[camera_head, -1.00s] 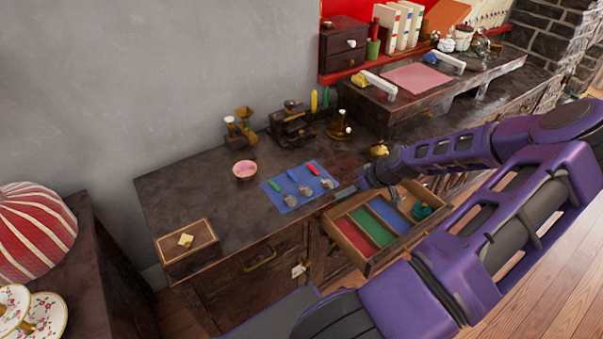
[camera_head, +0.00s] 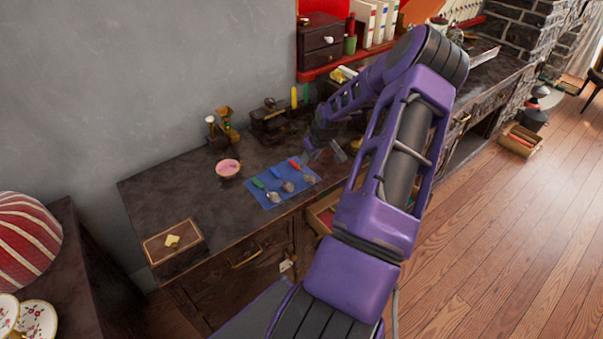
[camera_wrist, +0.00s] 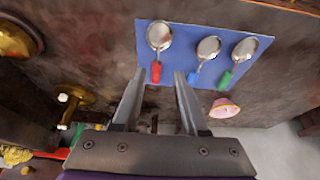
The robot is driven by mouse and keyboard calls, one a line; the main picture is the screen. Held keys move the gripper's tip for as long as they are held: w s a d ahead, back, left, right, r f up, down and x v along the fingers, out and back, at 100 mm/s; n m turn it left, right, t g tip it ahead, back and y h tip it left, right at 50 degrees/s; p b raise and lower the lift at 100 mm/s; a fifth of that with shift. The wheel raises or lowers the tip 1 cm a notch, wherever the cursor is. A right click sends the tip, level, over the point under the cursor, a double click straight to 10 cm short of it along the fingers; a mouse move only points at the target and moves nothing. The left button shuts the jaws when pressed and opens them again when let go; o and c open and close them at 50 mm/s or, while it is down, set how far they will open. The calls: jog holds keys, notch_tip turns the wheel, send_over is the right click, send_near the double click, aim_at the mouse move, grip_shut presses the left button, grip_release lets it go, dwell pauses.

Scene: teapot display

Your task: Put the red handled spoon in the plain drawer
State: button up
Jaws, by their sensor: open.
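The red handled spoon (camera_head: 296,165) lies on a blue mat (camera_head: 262,197), beside a blue-handled and a green-handled spoon. My gripper (camera_head: 325,152) is open and empty, just right of the red handle in the head view. In the wrist view, the red handle (camera_wrist: 156,73) appears between my open fingertips (camera_wrist: 159,76), with the spoon's bowl beyond them; I see no contact. An open drawer (camera_head: 318,219) with a red compartment is mostly hidden behind my arm. A closed drawer (camera_head: 270,247) with a brass handle is to its left. I cannot tell which drawer is plain.
A pink bowl (camera_head: 228,169) stands left of the mat, with a dark grinder-like object (camera_head: 270,120) behind it. A wooden box (camera_head: 173,242) sits at the counter's left end. A brass object (camera_wrist: 70,97) is left of my fingers in the wrist view.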

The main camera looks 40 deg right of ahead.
aim_at(303, 171)
jog(key=shift+d+x, duration=0.1)
jog(key=shift+x, duration=1.6)
jog(key=shift+d+x, duration=0.15)
jog(key=shift+x, duration=1.5)
jog(key=shift+w, duration=0.1)
grip_shut()
